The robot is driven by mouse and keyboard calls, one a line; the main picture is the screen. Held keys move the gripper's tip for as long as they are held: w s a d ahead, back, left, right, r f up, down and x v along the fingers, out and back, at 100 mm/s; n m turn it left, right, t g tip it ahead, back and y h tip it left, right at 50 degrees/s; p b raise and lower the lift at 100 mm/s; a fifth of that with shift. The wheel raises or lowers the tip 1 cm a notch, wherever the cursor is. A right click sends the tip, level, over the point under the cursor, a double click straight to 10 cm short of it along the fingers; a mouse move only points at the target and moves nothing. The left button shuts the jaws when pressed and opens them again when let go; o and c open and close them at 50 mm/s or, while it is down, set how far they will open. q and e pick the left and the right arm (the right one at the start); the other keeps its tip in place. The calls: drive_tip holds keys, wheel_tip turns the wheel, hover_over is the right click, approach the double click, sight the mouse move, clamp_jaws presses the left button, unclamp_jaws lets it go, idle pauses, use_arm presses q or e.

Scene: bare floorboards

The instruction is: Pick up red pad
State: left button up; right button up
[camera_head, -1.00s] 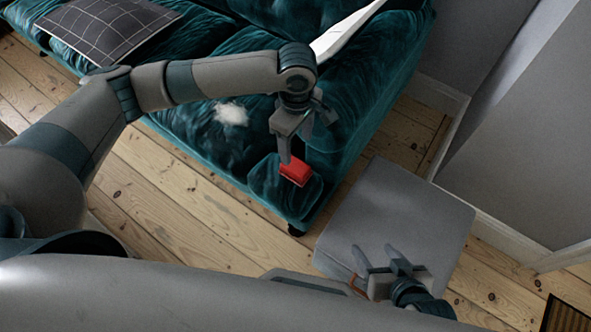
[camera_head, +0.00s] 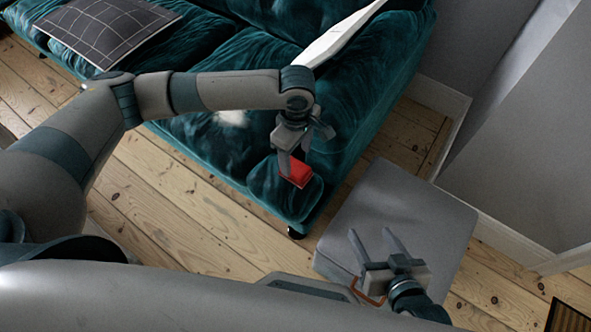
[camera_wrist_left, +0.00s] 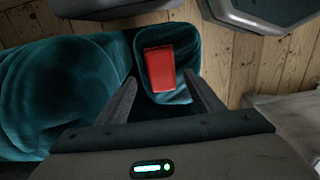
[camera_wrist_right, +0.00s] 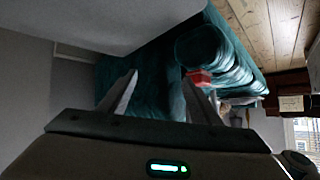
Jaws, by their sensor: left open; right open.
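The red pad (camera_head: 297,172) lies on the end of the teal sofa's armrest (camera_head: 283,198). My left gripper (camera_head: 296,165) is open just above the pad and hides part of it. In the left wrist view the whole red pad (camera_wrist_left: 160,69) shows ahead of the open fingers (camera_wrist_left: 162,92), roughly between their lines, with nothing held. My right gripper (camera_head: 371,242) is open and empty over the grey ottoman. In the right wrist view the red pad (camera_wrist_right: 199,77) is small and far off, near the tip of one finger.
The grey ottoman (camera_head: 425,205) stands right of the sofa (camera_head: 225,160). A dark checked cushion (camera_head: 108,30) and a white flat object (camera_head: 338,35) lie on the sofa. A grey wall (camera_head: 525,140) bounds the right. Bare floorboards (camera_head: 190,210) lie in front of the sofa.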

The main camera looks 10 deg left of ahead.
sight(296, 167)
use_arm(q)
wheel_tip(296, 167, down, 3)
drive_tip(key=shift+r+b, duration=0.1)
drive_tip(key=shift+b, duration=0.3)
drive_tip(key=shift+f, duration=0.6)
use_arm(e)
drive_tip(key=r+t, duration=0.1)
drive_tip(key=w+a+r, duration=0.1)
drive_tip(key=w+r+t+y, duration=0.1)
drive_tip(key=shift+w+a+r+t, duration=0.15)
drive_tip(key=shift+a+r+t, duration=0.1)
drive_tip(key=shift+r+t, duration=0.1)
use_arm(q)
drive_tip(key=c, duration=1.2)
